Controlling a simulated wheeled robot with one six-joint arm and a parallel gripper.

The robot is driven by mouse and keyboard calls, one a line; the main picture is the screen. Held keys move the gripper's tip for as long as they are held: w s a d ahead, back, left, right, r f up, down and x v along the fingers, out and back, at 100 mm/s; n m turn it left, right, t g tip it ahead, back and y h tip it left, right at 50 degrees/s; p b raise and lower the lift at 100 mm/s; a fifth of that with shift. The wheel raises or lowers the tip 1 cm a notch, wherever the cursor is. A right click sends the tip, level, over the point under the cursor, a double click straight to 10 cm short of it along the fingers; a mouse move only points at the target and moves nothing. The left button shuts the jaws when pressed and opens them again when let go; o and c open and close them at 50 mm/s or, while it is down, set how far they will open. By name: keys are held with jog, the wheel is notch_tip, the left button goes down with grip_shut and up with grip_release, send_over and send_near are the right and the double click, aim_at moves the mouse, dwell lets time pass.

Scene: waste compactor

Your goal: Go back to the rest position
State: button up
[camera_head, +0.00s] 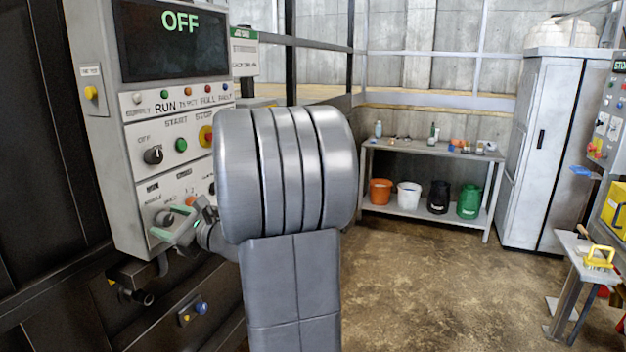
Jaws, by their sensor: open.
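My gripper (170,222) is at the lower part of the grey control panel (128,205), left of the middle of the picture. Its two fingers with pale green pads are apart, around or in front of a dark knob; I cannot tell whether they touch it. My large grey arm links fill the middle of the picture and hide part of the panel's right side. The panel's screen (172,38) reads OFF in green.
A dark machine body (40,180) stands behind the panel. A workbench (425,150) with several buckets is at the back. A grey cabinet (535,150) and a small table (580,255) with a yellow-handled item (600,257) are at the right. The brown floor between is clear.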

jog(key=shift+r+m+p, duration=0.25)
jog(key=shift+m+p, duration=0.95)
jog(key=shift+p, duration=0.85)
jog(key=shift+d+f+m, duration=0.1)
jog(key=shift+d+m, duration=0.05)
jog(key=shift+m, duration=0.15)
jog(key=b+v, duration=0.2)
jog(key=v, duration=0.8)
jog(key=shift+s+d+f, duration=0.1)
jog(key=shift+f, duration=0.1)
